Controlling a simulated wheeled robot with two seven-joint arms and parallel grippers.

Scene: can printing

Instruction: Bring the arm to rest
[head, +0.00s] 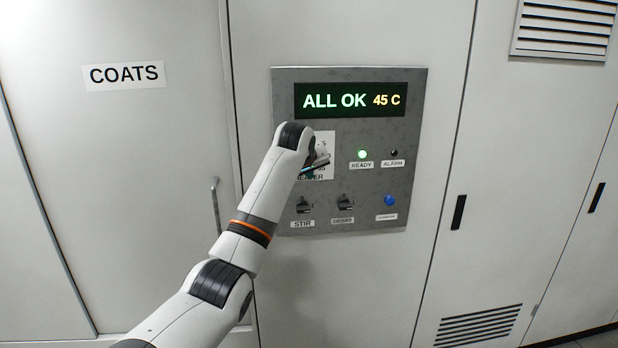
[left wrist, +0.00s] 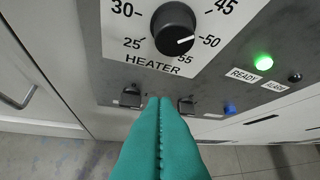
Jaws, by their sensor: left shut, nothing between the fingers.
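My left arm reaches up from the bottom left in the head view. My left gripper (head: 312,170) is in front of the heater dial area of the control panel (head: 340,75) and partly hides it. In the left wrist view the gripper (left wrist: 160,103) shows as two teal fingers pressed together, with nothing between them. The black heater knob (left wrist: 174,28) is just beyond the fingertips, apart from them in the picture. Its white pointer line is near the 50 mark. My right gripper is not in view.
The display (head: 350,101) reads ALL OK 45 C. The green READY lamp (head: 362,154) is lit and the ALARM lamp (head: 394,153) is dark. STIR switch (head: 304,205), another switch (head: 345,203) and a blue button (head: 389,200) sit below. A door handle (head: 216,205) stands out left.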

